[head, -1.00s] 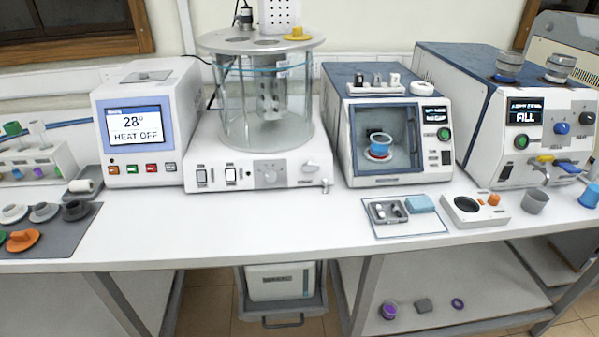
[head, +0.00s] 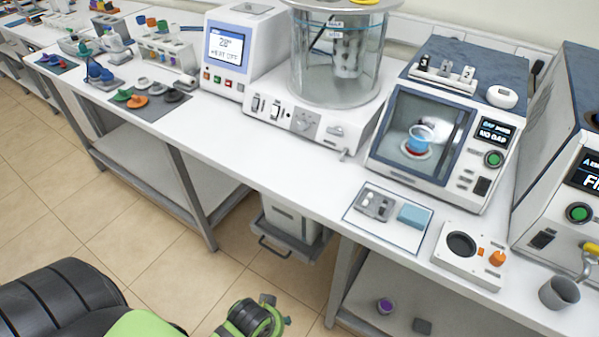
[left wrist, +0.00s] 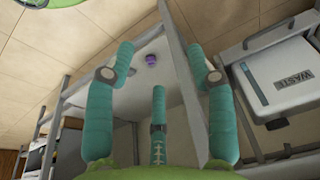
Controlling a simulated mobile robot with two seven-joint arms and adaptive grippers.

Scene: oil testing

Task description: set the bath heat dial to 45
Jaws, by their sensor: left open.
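The glass bath (head: 338,65) stands on a white base at the back of the bench. The heat dial (head: 305,121) is a round grey knob on the base's front panel; its pointer is too small to read. The white display unit (head: 226,48) left of it appears to read 28° and HEAT OFF. My left gripper (head: 262,318) is low in front of the bench, well apart from the dial. In the left wrist view the left gripper (left wrist: 160,55) has its teal fingers spread and empty. My right gripper is not in view.
A tester with a window (head: 425,125) stands right of the bath. Bench front below the dial is clear.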

